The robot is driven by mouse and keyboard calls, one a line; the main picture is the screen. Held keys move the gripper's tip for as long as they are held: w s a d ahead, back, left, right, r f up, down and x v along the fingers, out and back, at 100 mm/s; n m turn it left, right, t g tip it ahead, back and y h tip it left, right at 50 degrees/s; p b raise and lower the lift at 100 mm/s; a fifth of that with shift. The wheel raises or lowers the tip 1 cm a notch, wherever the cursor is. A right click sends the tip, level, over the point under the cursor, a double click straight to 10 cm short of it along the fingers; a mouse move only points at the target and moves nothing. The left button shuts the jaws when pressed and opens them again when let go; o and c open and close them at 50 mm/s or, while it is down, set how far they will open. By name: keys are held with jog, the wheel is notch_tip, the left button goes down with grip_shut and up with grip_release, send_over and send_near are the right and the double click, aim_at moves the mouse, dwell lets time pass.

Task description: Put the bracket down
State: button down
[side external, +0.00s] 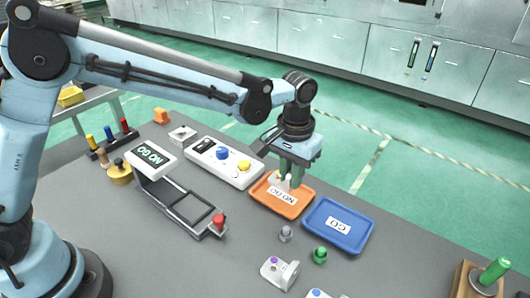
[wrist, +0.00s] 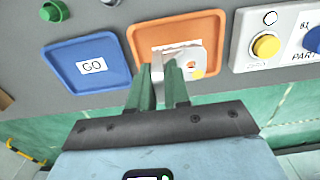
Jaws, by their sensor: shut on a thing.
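My gripper (side external: 289,172) points down over the orange tray marked NO GO (side external: 267,204). Its green fingers are shut on a pale metal bracket (side external: 282,182). In the wrist view the fingers (wrist: 158,77) hold the bracket (wrist: 191,57), which shows a round hole and a yellow spot. The bracket is over the orange tray (wrist: 143,35) and hides part of its label. I cannot tell whether it touches the tray floor. The blue tray marked GO (side external: 356,236) is beside it and empty; it also shows in the wrist view (wrist: 58,70).
Another bracket with a purple spot (side external: 280,271) lies near the front. A grey plug (side external: 286,233) and a green plug (side external: 320,255) stand near the blue tray.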

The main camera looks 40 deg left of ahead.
jog(key=shift+f, duration=2)
jog(key=shift+f, duration=0.15)
jog(key=c, duration=1.1)
grip_release()
